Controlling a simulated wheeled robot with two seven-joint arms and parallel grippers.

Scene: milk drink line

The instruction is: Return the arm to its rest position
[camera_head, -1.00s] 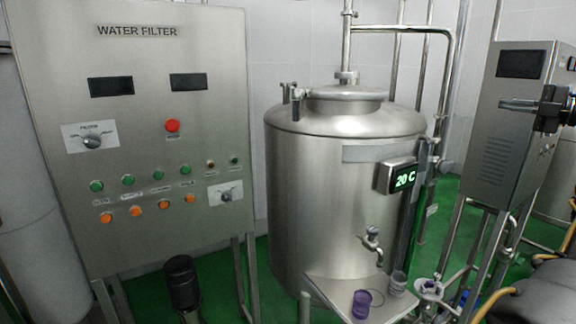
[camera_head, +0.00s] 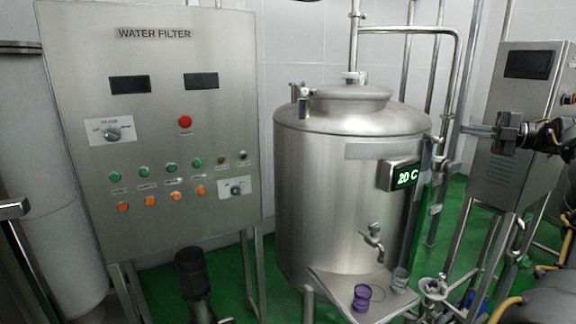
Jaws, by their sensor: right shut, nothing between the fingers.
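My right gripper (camera_head: 474,130) reaches in from the right edge at mid-height, with its fingers pointing left. It is shut and empty. It shows in front of the grey control cabinet (camera_head: 508,170) and right of the steel tank (camera_head: 345,215); I cannot tell how close it is to either. My right arm (camera_head: 556,135) is partly cut off by the right edge. My left gripper does not show.
A water filter panel (camera_head: 150,75) stands at the left. Under the tank's tap (camera_head: 372,238), a tray (camera_head: 338,288) holds a purple cup (camera_head: 361,297) and a clear cup (camera_head: 400,280). Pipes (camera_head: 455,85) rise behind the tank.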

